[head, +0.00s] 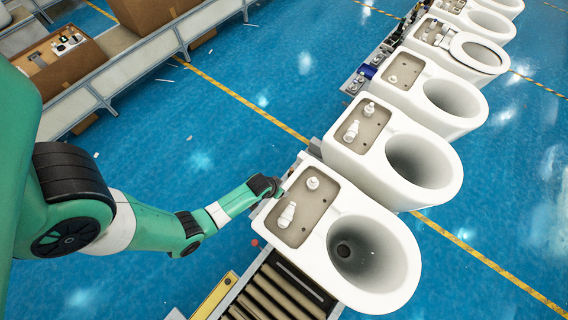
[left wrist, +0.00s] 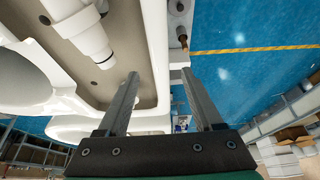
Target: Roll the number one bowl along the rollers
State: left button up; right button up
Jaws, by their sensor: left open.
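The nearest white toilet bowl (head: 375,245) stands at the front of the line, with an open tank holding two white fittings. It sits at the end of the visible rollers (head: 268,298). My left gripper (head: 268,186) is at the tank's back left edge. In the left wrist view my left gripper (left wrist: 160,73) is open, one finger over the tank opening and the other outside it. The white tank wall (left wrist: 156,40) runs between the fingers; I cannot tell whether they touch it. My right gripper is not in view.
A second toilet (head: 415,160) stands close behind the first, with several more in line to the upper right. A yellow piece (head: 215,297) lies beside the rollers. A brown box (head: 60,65) stands by a grey railing at upper left. Blue floor between is mostly open.

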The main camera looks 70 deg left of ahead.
pick_arm(q)
jog(key=b+x, duration=0.4)
jog(key=x, duration=0.2)
jog(key=shift+w+a+f, duration=0.1)
jog(key=shift+w+f, duration=0.05)
jog(key=shift+f, duration=0.1)
jog(key=shift+w+a+f, duration=0.1)
jog(key=shift+w+f, duration=0.05)
jog(key=shift+f, duration=0.1)
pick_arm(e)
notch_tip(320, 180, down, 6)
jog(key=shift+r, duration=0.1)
pick_arm(q)
grip_shut()
dwell(0.4)
